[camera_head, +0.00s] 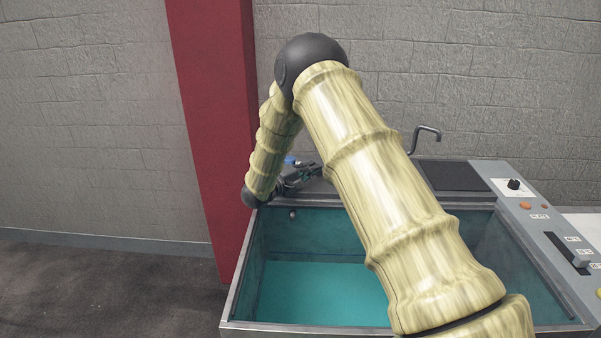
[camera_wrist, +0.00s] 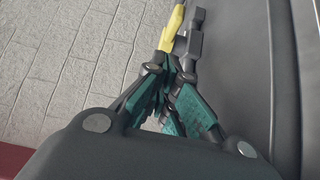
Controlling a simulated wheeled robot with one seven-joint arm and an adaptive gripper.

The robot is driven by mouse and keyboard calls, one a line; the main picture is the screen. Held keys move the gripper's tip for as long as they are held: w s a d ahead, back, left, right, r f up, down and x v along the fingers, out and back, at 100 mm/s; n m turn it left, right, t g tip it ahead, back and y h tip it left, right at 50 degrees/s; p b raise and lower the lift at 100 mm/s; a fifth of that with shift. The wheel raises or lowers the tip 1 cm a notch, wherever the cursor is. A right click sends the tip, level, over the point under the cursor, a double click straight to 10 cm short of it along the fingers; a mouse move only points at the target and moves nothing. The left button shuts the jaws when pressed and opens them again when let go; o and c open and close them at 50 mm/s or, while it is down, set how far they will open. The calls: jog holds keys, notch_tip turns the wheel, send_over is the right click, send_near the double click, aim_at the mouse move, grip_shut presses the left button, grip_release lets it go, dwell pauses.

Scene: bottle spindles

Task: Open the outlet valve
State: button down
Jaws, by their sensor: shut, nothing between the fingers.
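My gripper (camera_head: 314,171) is at the back rim of the tank (camera_head: 232,290), partly behind my arm, with its fingers pointing right. In the wrist view its fingers (camera_wrist: 184,42) are closed together. A yellow piece (camera_wrist: 172,28) shows at the fingertips beside a dark grey part; I cannot tell whether it belongs to a finger or to a valve. A small blue piece (camera_head: 291,160) shows just above the gripper in the head view; I cannot tell what it is. I cannot identify the outlet valve for certain.
The tank holds teal water. A bent grey pipe (camera_head: 425,135) rises behind it. A control panel (camera_head: 484,173) with a black knob (camera_head: 513,184), an orange button (camera_head: 526,205) and a black lever stands at the right. A red column (camera_head: 210,120) and grey block wall stand close behind.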

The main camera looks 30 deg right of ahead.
jog(key=shift+s+d+f, duration=0.15)
jog(key=shift+d+f, duration=0.2)
jog(key=shift+d, duration=0.2)
jog(key=shift+s+d+f, duration=0.1)
jog(key=shift+d, duration=0.25)
jog(key=shift+s+d+r+p, duration=0.3)
jog(key=shift+s+d, duration=0.1)
jog(key=shift+s, duration=0.15)
jog(key=shift+d+f, duration=0.15)
jog(key=shift+f, duration=0.05)
jog(key=shift+r, duration=0.1)
jog(key=shift+n+t, duration=0.3)
jog(key=shift+t, duration=0.2)
